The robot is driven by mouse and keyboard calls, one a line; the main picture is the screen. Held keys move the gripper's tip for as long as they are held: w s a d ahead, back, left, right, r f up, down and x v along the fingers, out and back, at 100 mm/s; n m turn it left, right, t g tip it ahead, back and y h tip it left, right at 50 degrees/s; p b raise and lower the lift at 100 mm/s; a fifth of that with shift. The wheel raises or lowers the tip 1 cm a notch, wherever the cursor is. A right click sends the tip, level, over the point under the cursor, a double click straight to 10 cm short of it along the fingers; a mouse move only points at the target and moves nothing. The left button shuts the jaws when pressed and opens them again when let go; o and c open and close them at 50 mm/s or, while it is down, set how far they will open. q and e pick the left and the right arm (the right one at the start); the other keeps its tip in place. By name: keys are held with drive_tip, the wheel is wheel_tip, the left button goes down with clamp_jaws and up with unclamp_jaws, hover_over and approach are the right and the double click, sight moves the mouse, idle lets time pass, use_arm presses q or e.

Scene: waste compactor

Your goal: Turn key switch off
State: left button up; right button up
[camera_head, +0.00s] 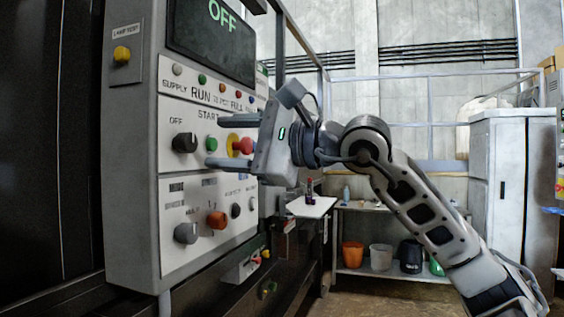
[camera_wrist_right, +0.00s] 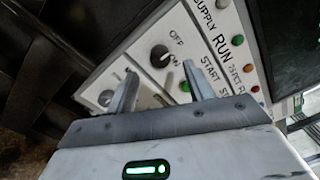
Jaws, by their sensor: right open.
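The black key switch (camera_head: 185,142) is a round knob on the white face of the grey control panel (camera_head: 135,200), beside the label OFF. It also shows in the right wrist view (camera_wrist_right: 160,56), between OFF and ON labels, with a small light mark on its lower right edge. My right gripper (camera_head: 215,142) is open and empty, its fingers pointing at the panel. The knob lies beyond the fingertips (camera_wrist_right: 160,72), roughly in line with the gap and apparently not touched. The screen (camera_head: 215,35) reads OFF. My left gripper is not in view.
The green start button (camera_head: 211,144) and the red-and-yellow emergency stop (camera_head: 241,146) sit close beside my right fingers. Below are a grey knob (camera_head: 186,233) and an orange knob (camera_head: 217,220). A shelf with buckets (camera_head: 381,257) stands behind.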

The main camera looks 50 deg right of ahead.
use_arm(q)
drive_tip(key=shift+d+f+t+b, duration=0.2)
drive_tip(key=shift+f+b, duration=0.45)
drive_tip(key=shift+b, duration=0.8)
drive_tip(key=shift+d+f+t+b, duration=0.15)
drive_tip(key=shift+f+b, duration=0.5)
drive_tip(key=shift+b, duration=0.75)
use_arm(e)
drive_tip(key=v, duration=1)
drive_tip(key=shift+a, duration=0.1)
drive_tip(key=shift+f, duration=0.1)
